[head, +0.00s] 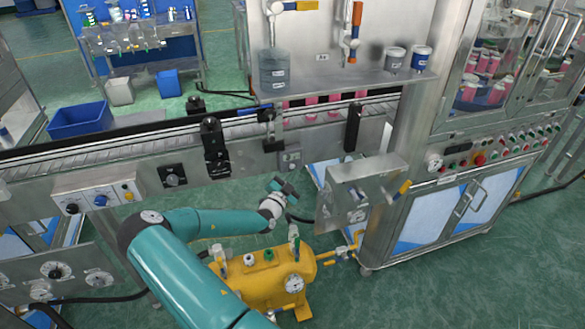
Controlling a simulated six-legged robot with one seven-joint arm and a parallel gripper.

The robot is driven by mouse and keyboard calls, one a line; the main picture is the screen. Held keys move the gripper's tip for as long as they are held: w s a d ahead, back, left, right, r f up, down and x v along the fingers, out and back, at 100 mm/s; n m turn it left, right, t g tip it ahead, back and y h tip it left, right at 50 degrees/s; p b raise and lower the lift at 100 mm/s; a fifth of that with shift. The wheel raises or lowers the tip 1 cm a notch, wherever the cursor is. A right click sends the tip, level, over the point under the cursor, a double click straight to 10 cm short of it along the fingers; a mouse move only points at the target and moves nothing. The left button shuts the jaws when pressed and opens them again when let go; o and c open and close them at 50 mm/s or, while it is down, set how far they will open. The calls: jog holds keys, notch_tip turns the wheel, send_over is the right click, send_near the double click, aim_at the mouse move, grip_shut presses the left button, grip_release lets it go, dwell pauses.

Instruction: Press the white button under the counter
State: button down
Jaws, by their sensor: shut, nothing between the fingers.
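The counter is the steel conveyor bench (130,160) running across the view. I cannot clearly make out a plain white button there; the parts are small. My gripper (285,186) is shut and empty. It is in front of the bench's lower side, above the yellow tank and well to the right of the control box. Its fingertips are small in view.
A yellow tank (262,285) with a gauge and valves stands below my gripper. A steel box with a yellow-handled lever (365,192) is close on the right. A machine cabinet (455,215) stands further right.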

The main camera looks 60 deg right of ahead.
jog(key=shift+w+d, duration=0.25)
jog(key=shift+w, duration=0.05)
jog(key=shift+w+d, duration=0.3)
jog(key=shift+d, duration=0.05)
dwell(0.8)
jog(key=shift+a, duration=0.1)
jog(key=shift+s+a, duration=0.55)
jog(key=shift+s, duration=0.05)
jog(key=s+a, duration=0.3)
jog(key=shift+s+a, duration=0.25)
dwell(0.5)
dwell(0.8)
